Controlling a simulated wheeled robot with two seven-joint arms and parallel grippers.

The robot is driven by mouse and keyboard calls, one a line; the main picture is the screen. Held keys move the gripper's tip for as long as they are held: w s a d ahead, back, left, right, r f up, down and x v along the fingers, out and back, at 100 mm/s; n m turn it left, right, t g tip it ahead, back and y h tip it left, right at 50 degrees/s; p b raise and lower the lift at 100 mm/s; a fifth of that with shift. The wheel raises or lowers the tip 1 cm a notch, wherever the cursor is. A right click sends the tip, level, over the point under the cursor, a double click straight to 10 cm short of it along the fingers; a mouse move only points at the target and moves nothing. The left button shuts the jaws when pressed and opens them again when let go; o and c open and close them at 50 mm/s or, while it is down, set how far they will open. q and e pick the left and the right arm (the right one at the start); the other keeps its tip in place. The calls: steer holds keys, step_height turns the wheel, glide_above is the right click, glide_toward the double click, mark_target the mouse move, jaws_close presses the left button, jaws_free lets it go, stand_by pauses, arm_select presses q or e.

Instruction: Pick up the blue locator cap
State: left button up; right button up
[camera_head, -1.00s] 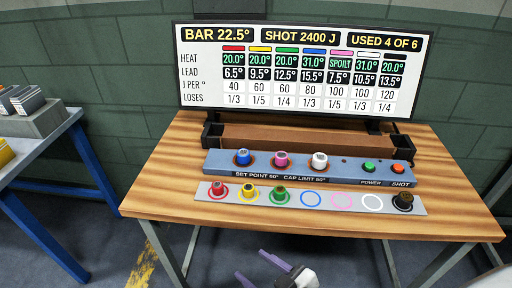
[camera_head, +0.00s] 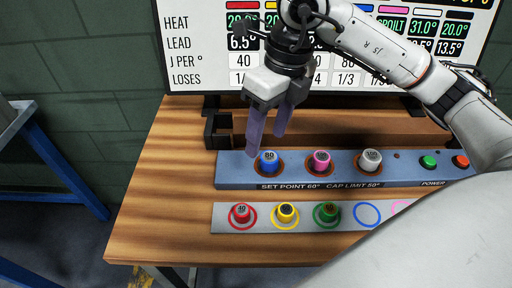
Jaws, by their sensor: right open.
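The blue locator cap (camera_head: 269,162), marked 80, stands upright in the left socket of the blue-grey panel (camera_head: 232,170). My right gripper (camera_head: 267,138) comes down from above with its two purple fingers apart and empty. Its fingertips are just above and behind the blue cap in the picture; I cannot tell whether they touch it. My left gripper is not in view.
A pink cap (camera_head: 320,161) and a white cap (camera_head: 370,160) stand on the same panel. Green (camera_head: 428,162) and orange (camera_head: 461,161) buttons are at its right. Red (camera_head: 241,213), yellow (camera_head: 286,213) and green (camera_head: 326,212) caps stand on the front strip. A display board (camera_head: 190,60) stands behind.

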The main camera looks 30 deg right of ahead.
mark_target(270, 156)
steer(key=shift+w+d+f+m+t+h, duration=0.15)
steer(key=shift+w+d+h, duration=0.15)
steer(key=shift+d, duration=0.35)
steer(key=shift+w+d+f+m+t+h, duration=0.15)
steer(key=shift+w+d+h, duration=0.15)
steer(key=shift+d, duration=0.3)
step_height(270, 156, down, 2)
steer(key=shift+f, duration=0.15)
steer(key=f, duration=0.6)
steer(key=shift+w+f, duration=0.2)
steer(key=shift+w, duration=0.15)
steer(key=c, duration=1.1)
